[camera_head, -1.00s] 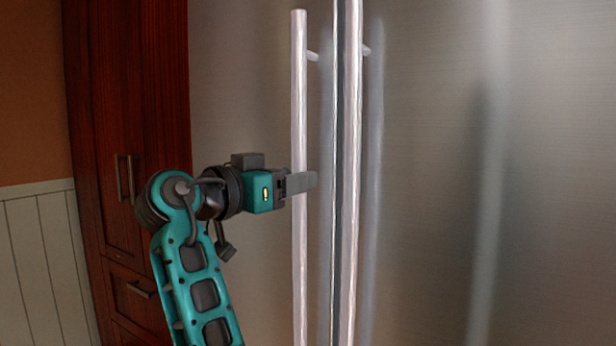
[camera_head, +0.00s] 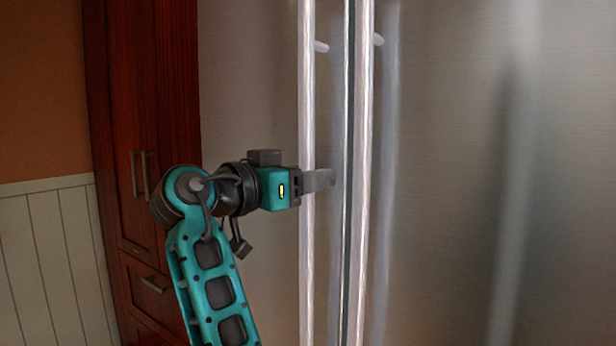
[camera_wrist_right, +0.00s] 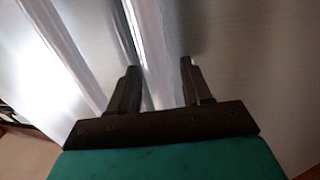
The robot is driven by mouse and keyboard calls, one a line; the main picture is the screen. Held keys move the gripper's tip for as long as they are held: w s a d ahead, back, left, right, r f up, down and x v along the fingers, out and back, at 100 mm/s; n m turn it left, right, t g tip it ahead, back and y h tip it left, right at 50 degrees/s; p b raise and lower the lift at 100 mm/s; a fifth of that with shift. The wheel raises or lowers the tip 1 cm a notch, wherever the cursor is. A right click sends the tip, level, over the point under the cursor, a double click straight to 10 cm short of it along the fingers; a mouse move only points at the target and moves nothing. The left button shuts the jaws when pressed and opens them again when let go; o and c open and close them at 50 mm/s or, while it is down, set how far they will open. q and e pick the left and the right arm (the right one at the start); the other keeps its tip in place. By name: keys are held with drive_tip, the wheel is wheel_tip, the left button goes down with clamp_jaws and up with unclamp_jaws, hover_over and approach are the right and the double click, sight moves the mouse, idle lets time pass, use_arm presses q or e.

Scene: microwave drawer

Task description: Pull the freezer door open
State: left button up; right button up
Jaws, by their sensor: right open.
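The steel freezer front (camera_head: 450,150) fills the right of the head view, with a dark vertical seam between two doors. A long upright handle (camera_head: 306,260) stands left of the seam and a second handle (camera_head: 363,200) right of it.
A dark red wooden cabinet (camera_head: 145,100) with small handles stands left of the freezer. White panelling (camera_head: 50,260) and an orange wall (camera_head: 40,90) lie further left.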

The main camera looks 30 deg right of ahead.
clamp_jaws()
idle(0.3)
drive_tip(key=shift+a, duration=0.1)
